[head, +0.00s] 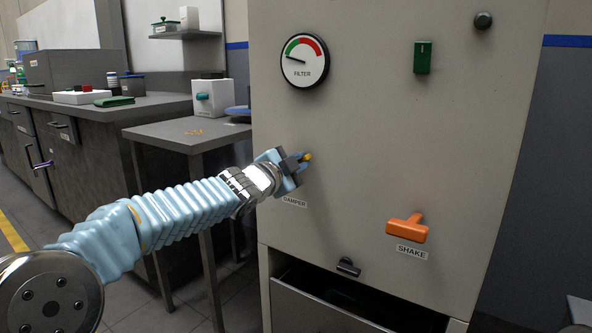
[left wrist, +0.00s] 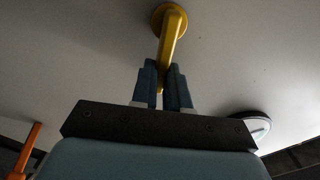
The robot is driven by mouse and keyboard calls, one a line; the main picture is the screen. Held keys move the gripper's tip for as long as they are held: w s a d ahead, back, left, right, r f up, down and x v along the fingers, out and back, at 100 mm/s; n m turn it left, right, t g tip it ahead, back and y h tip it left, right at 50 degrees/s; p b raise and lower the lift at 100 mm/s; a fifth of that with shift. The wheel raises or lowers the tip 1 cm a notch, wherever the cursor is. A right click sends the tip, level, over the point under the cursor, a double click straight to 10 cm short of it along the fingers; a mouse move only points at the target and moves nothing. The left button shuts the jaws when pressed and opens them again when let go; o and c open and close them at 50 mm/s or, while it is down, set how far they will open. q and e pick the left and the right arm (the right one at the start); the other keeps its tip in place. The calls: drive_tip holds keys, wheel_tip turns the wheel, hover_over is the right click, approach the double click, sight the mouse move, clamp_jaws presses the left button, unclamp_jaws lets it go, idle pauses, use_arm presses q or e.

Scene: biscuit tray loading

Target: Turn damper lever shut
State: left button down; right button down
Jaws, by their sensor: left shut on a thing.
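The damper lever (left wrist: 172,38) is a yellow bar on a round yellow hub, fixed to the pale cabinet face. In the left wrist view its free end lies between my gripper's dark fingers. In the head view only a small yellow tip of the lever (head: 308,157) shows beside my left gripper (head: 300,160), above the DAMPER label (head: 294,202). My left gripper, also in the left wrist view (left wrist: 163,88), is shut on the lever. Most of the lever is hidden by the gripper in the head view. My right gripper is not in view.
The cabinet (head: 400,130) carries a FILTER gauge (head: 305,60), a green switch (head: 423,57), a dark knob (head: 483,20) and an orange SHAKE handle (head: 407,228). A drawer (head: 345,305) at its bottom stands partly open. A small table (head: 185,132) is left of the cabinet.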

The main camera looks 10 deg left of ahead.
use_arm(q)
drive_tip(key=shift+s+d+f+m+b, duration=0.15)
drive_tip(key=shift+f+m+b, duration=0.5)
drive_tip(key=shift+m, duration=0.5)
drive_tip(key=shift+w+d+f+m+b, duration=0.15)
drive_tip(key=shift+f+m+b, duration=0.2)
drive_tip(key=shift+m+b, duration=0.65)
drive_tip(key=shift+s+d+f+m+b, duration=0.15)
drive_tip(key=shift+f+m+b, duration=0.4)
drive_tip(key=shift+m, duration=0.8)
drive_tip(key=c, duration=1.1)
unclamp_jaws()
drive_tip(key=shift+r, duration=0.1)
